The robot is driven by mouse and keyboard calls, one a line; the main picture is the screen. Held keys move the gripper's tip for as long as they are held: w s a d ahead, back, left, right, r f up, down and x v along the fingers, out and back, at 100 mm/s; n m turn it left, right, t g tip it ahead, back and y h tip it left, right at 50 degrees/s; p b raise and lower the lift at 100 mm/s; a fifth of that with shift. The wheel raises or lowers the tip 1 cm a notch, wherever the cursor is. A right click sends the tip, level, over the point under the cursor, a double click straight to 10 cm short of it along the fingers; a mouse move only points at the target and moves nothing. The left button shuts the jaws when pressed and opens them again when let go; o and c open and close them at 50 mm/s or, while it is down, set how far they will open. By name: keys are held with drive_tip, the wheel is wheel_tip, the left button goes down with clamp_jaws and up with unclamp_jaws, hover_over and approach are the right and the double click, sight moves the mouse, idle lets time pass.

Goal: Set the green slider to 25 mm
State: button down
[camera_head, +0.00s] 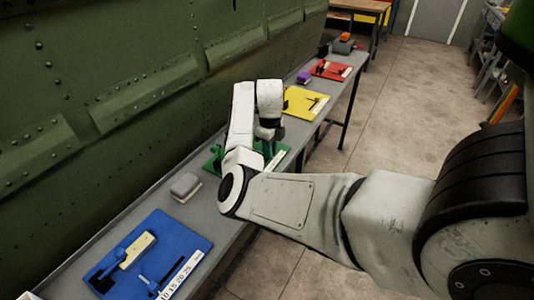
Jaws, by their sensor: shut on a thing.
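The green board (281,152) lies on the long grey bench, mostly hidden behind my arm. The green slider (268,149) stands on it as a small upright green part. My gripper (268,137) points down over the board, small and dark in this view, and is shut on the green slider. A white scale strip (275,162) runs along the board's near right edge. Its numbers are too small to read, so I cannot tell the slider's setting.
A blue board (200,243) with a cream block and a scale lies at the front of the bench (150,205). A grey block (185,186) lies behind it. Yellow (318,103) and red (322,68) boards lie farther back. The green riveted fuselage wall (90,90) borders the bench's left side.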

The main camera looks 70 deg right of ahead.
drive_tip(key=shift+d+r, duration=0.1)
drive_tip(key=shift+d, duration=0.05)
drive_tip(key=c, duration=1)
unclamp_jaws()
drive_tip(key=shift+d, duration=0.15)
wheel_tip(320, 180, up, 11)
drive_tip(key=b, duration=0.1)
